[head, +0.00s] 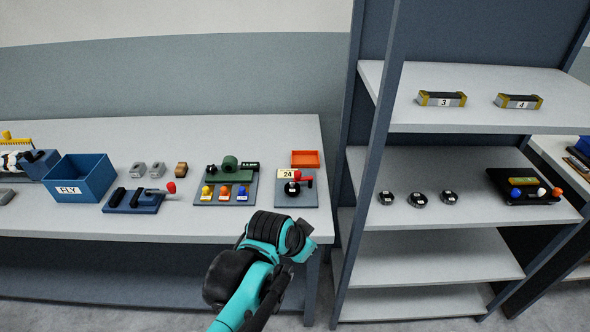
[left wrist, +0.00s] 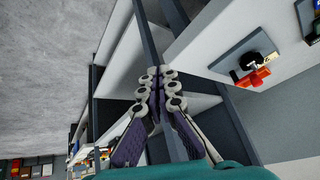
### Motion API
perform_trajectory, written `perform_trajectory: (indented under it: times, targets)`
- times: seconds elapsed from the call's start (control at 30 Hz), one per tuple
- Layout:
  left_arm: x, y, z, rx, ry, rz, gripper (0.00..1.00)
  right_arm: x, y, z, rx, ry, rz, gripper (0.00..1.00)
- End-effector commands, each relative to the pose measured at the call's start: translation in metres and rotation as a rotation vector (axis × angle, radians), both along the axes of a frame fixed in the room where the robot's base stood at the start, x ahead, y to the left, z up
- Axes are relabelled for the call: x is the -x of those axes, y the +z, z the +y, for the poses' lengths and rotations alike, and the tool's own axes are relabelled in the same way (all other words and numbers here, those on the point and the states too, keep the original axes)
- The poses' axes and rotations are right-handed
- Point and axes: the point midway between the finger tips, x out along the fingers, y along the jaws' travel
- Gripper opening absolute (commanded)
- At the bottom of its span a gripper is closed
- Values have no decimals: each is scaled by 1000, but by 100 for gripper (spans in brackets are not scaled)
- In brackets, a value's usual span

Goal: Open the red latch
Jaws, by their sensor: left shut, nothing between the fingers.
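The red latch (head: 304,178) is a red lever on a black round pivot. It is mounted on a grey plate (head: 287,200) labelled 24, at the right end of the long table. In the left wrist view the red latch (left wrist: 254,78) shows at the upper right, to the right of the fingers and apart from them. My left gripper (left wrist: 165,95) is shut and empty, its fingertips together. In the head view my teal and black left arm ends in front of the table's edge, just below the plate; its fingers are hidden there. My right gripper is not in view.
An orange tray (head: 305,159) lies behind the plate. A green device on a board (head: 225,199), a blue lever device (head: 133,204) and a blue FLY bin (head: 80,181) stand to the left. A shelf unit (head: 372,180) rises close on the right.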

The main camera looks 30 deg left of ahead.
Motion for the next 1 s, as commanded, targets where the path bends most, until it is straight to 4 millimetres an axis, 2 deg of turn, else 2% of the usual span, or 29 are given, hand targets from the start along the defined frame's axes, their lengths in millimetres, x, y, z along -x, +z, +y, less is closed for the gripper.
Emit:
perform_trajectory:
  times: [0.03, 0.2, 0.4, 0.6, 0.77, 1.0]
  targets:
    - [-14, 20, 13, -22, -41, 3, 0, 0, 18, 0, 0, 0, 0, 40]
    - [-55, 46, 52, -103, -230, -5, 0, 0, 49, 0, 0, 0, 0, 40]
    - [-94, 64, 108, -202, -440, -45, 0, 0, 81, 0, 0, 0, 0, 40]
    - [-115, 68, 149, -280, -583, -90, 0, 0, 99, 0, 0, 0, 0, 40]
    - [-120, 67, 163, -310, -634, -108, 0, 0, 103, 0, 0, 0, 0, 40]
    - [-121, 66, 164, -315, -643, -110, 0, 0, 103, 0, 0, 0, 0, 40]
